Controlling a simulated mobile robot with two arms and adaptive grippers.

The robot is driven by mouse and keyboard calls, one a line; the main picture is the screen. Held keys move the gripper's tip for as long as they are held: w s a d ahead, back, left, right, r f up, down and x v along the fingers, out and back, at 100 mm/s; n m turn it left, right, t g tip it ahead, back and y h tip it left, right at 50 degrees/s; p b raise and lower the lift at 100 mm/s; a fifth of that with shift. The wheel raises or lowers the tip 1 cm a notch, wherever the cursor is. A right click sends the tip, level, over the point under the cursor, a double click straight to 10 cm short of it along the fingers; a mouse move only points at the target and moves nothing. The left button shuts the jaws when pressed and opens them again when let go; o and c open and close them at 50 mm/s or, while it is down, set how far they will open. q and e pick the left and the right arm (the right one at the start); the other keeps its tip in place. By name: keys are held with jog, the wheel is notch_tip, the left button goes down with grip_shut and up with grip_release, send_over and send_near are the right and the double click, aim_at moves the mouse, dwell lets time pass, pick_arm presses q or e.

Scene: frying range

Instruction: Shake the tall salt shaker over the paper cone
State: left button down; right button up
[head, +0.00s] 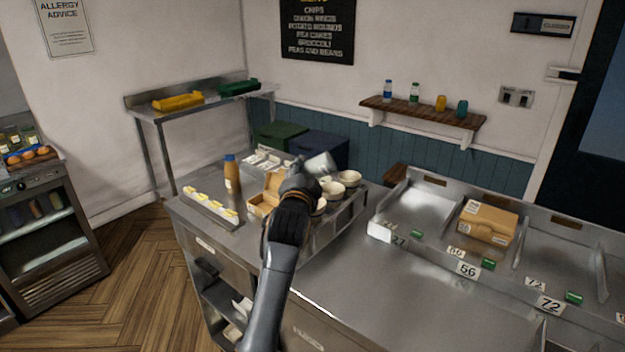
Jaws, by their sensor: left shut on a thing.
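My left gripper (301,178) is over the steel counter, seen mostly from behind. It is shut on a pale grey-white shaker (322,163), which looks tilted to the right. The gripper hides part of the shaker, and its holes cannot be made out. Several pale paper cones or cups (349,178) stand in a row in a steel rack just right of and below the gripper. The shaker's upper end is near the far cups; I cannot tell whether it is directly above one. My right gripper is out of view.
A brown bottle with a blue cap (232,178), an open cardboard box (262,206) and a tray with yellow-marked items (211,208) stand left of the gripper. A closed carton (487,222) sits in the chute at right. The front right counter (400,300) is clear.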

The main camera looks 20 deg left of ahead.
pick_arm(q)
jog(key=shift+f, duration=0.3)
jog(key=shift+a+r, duration=0.2)
jog(key=shift+r, duration=0.85)
notch_tip(320, 180, down, 3)
jog(key=shift+r, duration=0.15)
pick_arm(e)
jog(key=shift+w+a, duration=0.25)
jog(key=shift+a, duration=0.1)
